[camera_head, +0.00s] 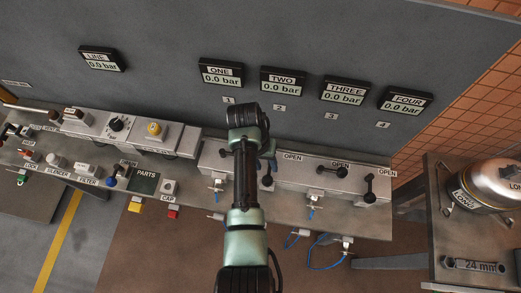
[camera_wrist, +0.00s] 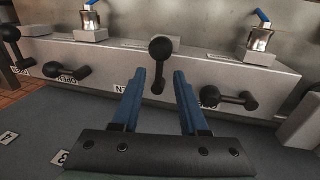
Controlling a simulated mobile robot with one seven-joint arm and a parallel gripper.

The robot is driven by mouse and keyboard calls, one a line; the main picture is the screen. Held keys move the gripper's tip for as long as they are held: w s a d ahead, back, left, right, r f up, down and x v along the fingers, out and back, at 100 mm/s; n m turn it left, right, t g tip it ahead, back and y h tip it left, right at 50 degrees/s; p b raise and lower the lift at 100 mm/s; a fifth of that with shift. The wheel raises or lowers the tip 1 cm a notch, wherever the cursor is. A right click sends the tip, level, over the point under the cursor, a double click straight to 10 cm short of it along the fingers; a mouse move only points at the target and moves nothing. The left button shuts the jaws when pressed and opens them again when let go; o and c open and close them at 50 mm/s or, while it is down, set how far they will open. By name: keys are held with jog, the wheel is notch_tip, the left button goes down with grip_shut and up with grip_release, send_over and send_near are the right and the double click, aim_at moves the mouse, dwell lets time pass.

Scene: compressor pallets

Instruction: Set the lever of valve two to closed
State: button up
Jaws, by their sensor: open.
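Valve two's black lever (camera_wrist: 159,66) stands in the middle of the wrist view, on the grey valve block, roughly crosswise to the block. Its larger knob is at the upper end, and an OPEN label (camera_wrist: 120,90) lies left of its lower end. My gripper (camera_wrist: 160,74) is open, its blue fingers on either side of the lever's lower end; contact cannot be told. In the head view my arm hides part of this lever (camera_head: 267,182), and my gripper (camera_head: 268,152) shows just behind it. The TWO gauge (camera_head: 283,81) reads 0.0 bar.
Lever three (camera_head: 332,171) lies along the block and lever four (camera_head: 369,188) across it. Lever one (camera_wrist: 229,98) lies along the block, right of my fingers in the wrist view. The wall panel (camera_head: 190,30) rises behind. A bench (camera_head: 440,230) with a tank stands at right.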

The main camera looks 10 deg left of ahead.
notch_tip(320, 180, up, 10)
jog(key=a+b, duration=0.1)
jog(key=a, duration=0.1)
jog(key=shift+r, duration=0.2)
dwell(0.4)
